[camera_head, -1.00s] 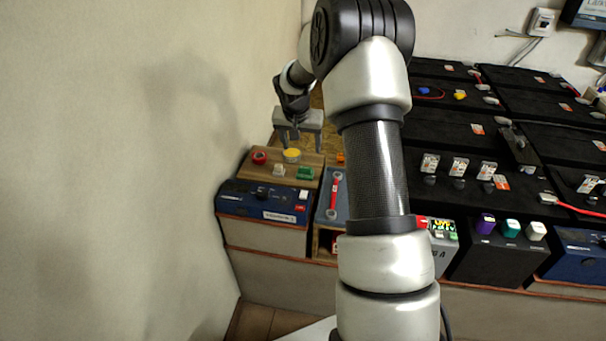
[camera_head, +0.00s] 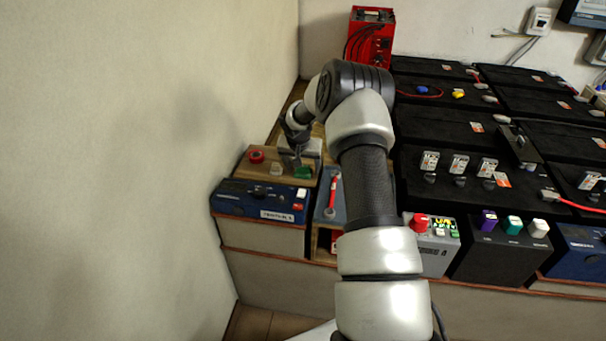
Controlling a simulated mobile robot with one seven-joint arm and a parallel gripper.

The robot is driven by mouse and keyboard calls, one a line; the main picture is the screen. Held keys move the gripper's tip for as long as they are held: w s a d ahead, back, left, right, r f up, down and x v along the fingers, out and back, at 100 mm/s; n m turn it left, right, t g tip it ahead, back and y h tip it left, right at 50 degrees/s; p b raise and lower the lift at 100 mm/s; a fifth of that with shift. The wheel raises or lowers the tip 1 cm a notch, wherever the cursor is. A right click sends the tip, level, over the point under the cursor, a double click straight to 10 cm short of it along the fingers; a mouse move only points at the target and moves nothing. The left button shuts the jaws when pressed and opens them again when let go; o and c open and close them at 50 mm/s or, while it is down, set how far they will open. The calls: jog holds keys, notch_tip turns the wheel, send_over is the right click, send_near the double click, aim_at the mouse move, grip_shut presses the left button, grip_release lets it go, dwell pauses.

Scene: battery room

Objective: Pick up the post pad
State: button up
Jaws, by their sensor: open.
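Several small items sit on the wooden board (camera_head: 238,168) on top of the blue case (camera_head: 240,203): a red round piece (camera_head: 256,156), a pale block (camera_head: 276,169) and a green block (camera_head: 303,172). Which one is the post pad, I cannot tell from their looks. My gripper (camera_head: 296,160) is open and low over the back right of the board, just behind the green block. The yellow round piece seen there earlier is now hidden by my gripper. Whether a finger touches anything is too small to tell.
A wall is close on the left. Right of the board, a tray holds a red-handled wrench (camera_head: 332,192). A red charger (camera_head: 370,38) stands at the back. Black batteries (camera_head: 440,125) with terminals and cables fill the right.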

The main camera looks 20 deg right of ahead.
jog(key=shift+f, duration=0.15)
jog(key=c, duration=1.1)
notch_tip(320, 180, up, 10)
jog(key=shift+p, duration=0.9)
jog(key=shift+c, duration=0.2)
jog(key=o, duration=0.4)
jog(key=shift+c, duration=1.4)
